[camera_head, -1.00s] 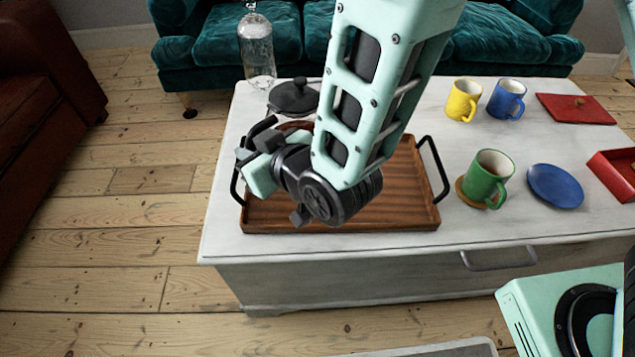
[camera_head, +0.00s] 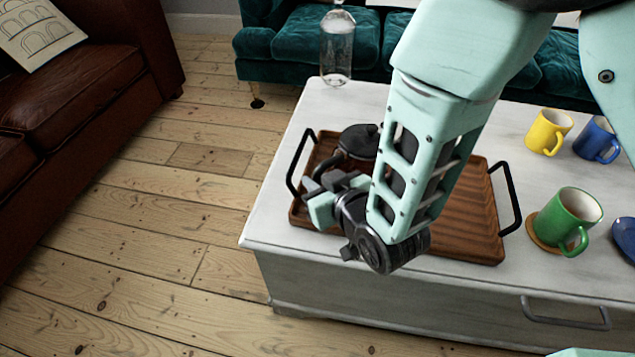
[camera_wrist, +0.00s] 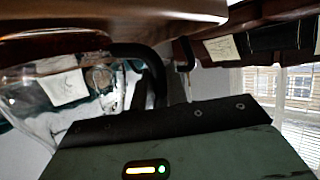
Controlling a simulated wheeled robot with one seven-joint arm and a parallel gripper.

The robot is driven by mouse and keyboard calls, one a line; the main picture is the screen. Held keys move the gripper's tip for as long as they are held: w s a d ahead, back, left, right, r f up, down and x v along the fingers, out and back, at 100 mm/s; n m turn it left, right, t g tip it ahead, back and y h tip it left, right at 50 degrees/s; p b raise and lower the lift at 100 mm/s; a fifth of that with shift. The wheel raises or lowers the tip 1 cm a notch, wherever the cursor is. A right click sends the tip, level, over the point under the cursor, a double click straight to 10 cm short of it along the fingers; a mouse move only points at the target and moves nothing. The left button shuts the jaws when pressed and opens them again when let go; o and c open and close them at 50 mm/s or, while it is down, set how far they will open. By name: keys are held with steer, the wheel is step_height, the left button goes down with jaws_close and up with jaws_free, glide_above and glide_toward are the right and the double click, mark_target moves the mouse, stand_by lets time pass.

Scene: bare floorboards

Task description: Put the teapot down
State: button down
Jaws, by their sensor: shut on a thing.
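The teapot (camera_head: 358,141) shows mainly as a black lid with a knob, over the back left part of the wooden tray (camera_head: 475,228). My forearm and gripper cover much of its body. My gripper (camera_head: 334,187) is shut on the teapot's black handle (camera_head: 328,164), at the left side of the tray. The dark curved handle (camera_wrist: 140,52) also shows in the wrist view. Whether the teapot's base touches the tray is hidden.
The tray has raised black handles and stands on a white chest (camera_head: 275,225). A glass bottle (camera_head: 337,48) is at the back left. Yellow (camera_head: 548,132), blue (camera_head: 597,140) and green (camera_head: 568,220) mugs stand to the right. The tray's right part is clear.

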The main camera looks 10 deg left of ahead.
steer(key=shift+r, duration=0.1)
steer(key=c, duration=1.4)
jaws_free()
steer(key=shift+s+d+r, duration=0.1)
steer(key=shift+s, duration=0.05)
steer(key=shift+p+v, duration=5.3)
steer(key=shift+v, duration=0.5)
